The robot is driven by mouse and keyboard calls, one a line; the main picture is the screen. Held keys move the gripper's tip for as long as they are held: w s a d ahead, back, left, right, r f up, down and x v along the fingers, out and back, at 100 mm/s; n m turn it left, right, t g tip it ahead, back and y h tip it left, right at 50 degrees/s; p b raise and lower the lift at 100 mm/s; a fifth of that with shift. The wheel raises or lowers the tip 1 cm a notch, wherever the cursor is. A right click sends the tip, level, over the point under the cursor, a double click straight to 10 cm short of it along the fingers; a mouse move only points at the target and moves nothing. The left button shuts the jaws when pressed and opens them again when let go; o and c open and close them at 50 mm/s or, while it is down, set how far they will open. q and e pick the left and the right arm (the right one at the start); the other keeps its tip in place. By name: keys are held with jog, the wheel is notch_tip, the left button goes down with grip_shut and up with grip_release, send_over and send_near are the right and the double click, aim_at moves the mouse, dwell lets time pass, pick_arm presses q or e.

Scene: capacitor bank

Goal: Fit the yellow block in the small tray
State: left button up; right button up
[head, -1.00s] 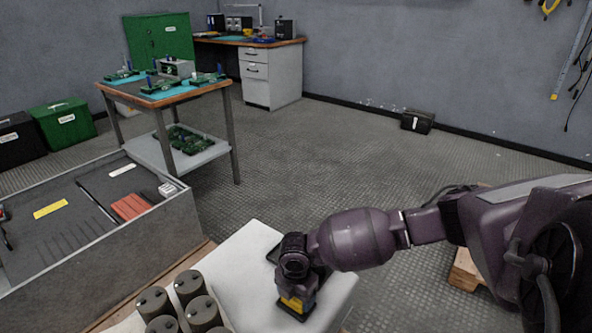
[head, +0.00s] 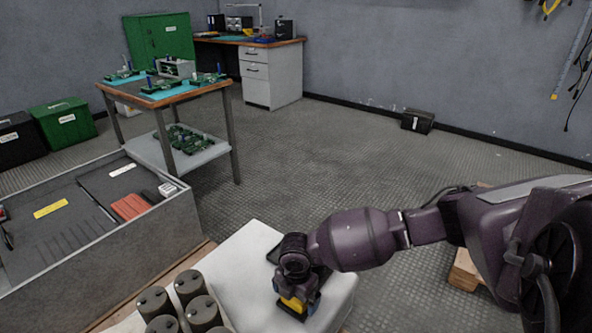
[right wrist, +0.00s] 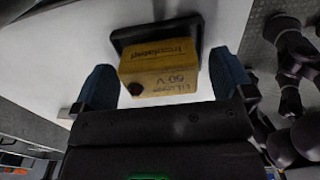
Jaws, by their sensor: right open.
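The yellow block (right wrist: 160,68), with dark printing and a black round spot, stands in or against the small black tray (right wrist: 125,37) in the right wrist view. I cannot tell whether it is fully seated. My right gripper (right wrist: 161,75) is open, with its blue fingers either side of the block and a gap showing on each side. In the head view the yellow block (head: 293,304) shows below my right gripper (head: 295,296), over the white table. The wrist hides part of the block and tray there. My left gripper is not in view.
A grey open box (head: 150,235) stands further left. The table is clear between cylinders and gripper.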

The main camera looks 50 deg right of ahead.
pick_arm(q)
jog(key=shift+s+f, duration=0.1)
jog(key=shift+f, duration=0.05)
pick_arm(e)
notch_tip(320, 180, up, 10)
jog(key=p, duration=0.3)
jog(key=shift+w+p, duration=0.1)
jog(key=shift+p, duration=0.3)
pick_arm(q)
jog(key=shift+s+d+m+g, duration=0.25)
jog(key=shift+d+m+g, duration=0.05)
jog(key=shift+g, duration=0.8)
pick_arm(e)
jog(key=shift+r, duration=0.45)
